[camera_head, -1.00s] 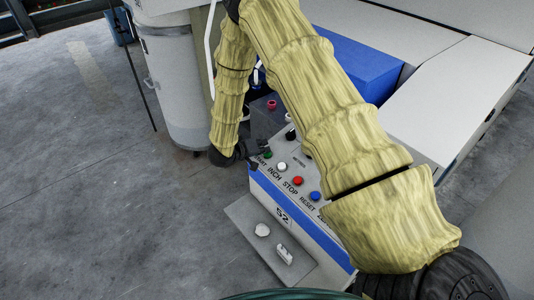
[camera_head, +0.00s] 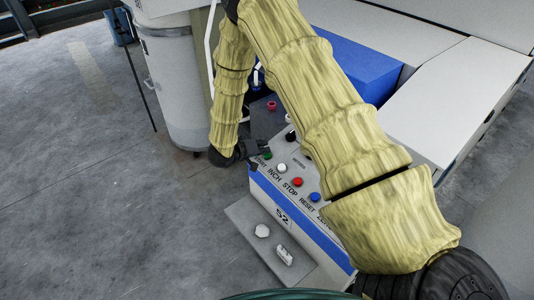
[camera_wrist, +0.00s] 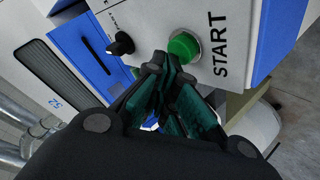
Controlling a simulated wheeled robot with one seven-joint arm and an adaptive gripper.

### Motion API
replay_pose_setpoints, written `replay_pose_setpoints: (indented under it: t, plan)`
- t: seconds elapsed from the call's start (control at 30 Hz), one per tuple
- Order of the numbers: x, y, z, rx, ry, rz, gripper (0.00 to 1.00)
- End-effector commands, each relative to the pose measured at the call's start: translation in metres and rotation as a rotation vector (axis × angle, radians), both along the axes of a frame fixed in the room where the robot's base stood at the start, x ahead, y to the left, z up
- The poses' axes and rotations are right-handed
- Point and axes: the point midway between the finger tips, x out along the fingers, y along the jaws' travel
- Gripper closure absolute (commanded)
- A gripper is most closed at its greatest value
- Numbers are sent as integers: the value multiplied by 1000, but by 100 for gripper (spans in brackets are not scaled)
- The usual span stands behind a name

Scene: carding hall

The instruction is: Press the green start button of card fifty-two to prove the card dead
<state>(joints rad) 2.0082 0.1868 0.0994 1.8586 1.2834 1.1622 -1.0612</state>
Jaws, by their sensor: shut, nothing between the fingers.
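The control box of card 52 (camera_head: 300,222) stands in the middle of the head view, with a row of coloured buttons labelled along its sloping top. The green start button (camera_head: 267,155) is at its far left end, beside my gripper (camera_head: 256,148). In the wrist view the green button (camera_wrist: 184,46) sits in a metal ring next to the word START. My gripper (camera_wrist: 172,88) is shut and empty, its fingertips just below the button in that picture. I cannot tell whether they touch it.
A white button (camera_head: 281,168), a red button (camera_head: 297,182) and a blue button (camera_head: 314,196) follow along the box. A black selector knob (camera_wrist: 120,44) is left of the green button. A grey cylinder (camera_head: 170,85) stands behind.

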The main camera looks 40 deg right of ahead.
Motion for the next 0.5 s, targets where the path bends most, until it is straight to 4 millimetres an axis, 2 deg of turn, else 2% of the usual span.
replay_pose_setpoints:
  t: [0.13,0.5]
  plan:
    - [0,2,8,0,0,0,100]
    - [0,2,9,0,0,0,100]
